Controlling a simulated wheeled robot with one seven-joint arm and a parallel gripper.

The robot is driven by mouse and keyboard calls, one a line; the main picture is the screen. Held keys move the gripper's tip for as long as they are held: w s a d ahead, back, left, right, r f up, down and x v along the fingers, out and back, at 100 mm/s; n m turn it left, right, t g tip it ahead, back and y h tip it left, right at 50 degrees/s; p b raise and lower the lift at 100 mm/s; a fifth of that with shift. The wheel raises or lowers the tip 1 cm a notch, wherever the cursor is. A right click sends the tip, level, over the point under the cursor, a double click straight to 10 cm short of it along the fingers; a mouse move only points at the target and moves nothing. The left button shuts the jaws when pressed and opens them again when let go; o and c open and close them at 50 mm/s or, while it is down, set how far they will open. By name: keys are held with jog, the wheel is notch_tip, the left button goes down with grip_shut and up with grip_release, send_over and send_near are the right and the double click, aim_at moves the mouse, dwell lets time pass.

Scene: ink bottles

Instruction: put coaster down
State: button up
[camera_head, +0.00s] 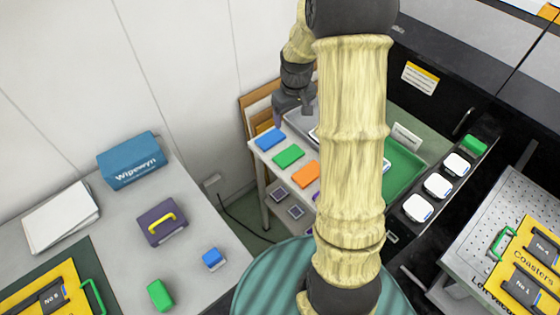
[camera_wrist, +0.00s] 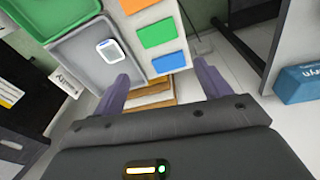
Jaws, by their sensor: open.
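My gripper (camera_wrist: 161,70) is open, with its two purple-grey fingers apart and nothing between them. Beyond the fingers in the wrist view, a small white rounded-square piece with a dark edge (camera_wrist: 109,50) lies flat in a grey tray (camera_wrist: 82,82). It looks like the coaster, but I cannot be sure. The piece is left of the fingertips and apart from them. In the head view my arm hides most of this tray. A yellow board lettered "Coasters" (camera_head: 535,268) lies at the right edge, with black numbered pieces on it.
Blue (camera_head: 270,138), green (camera_head: 288,157) and orange (camera_head: 306,174) cards lie on the white stand. A green tray (camera_head: 408,165) is beside the grey tray. White square-topped pieces (camera_head: 438,186) stand in a row on the black ledge. The left table holds a Wipewyn box (camera_head: 130,163) and a purple case (camera_head: 158,232).

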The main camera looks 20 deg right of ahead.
jog(key=s+a+r+m, duration=0.1)
jog(key=s+a+r, duration=0.1)
jog(key=s+a, duration=0.3)
jog(key=s+a+r+m+t, duration=0.1)
jog(key=s+a, duration=0.4)
jog(key=s, duration=0.7)
jog(key=shift+s+a+r, duration=0.3)
jog(key=shift+r, duration=0.1)
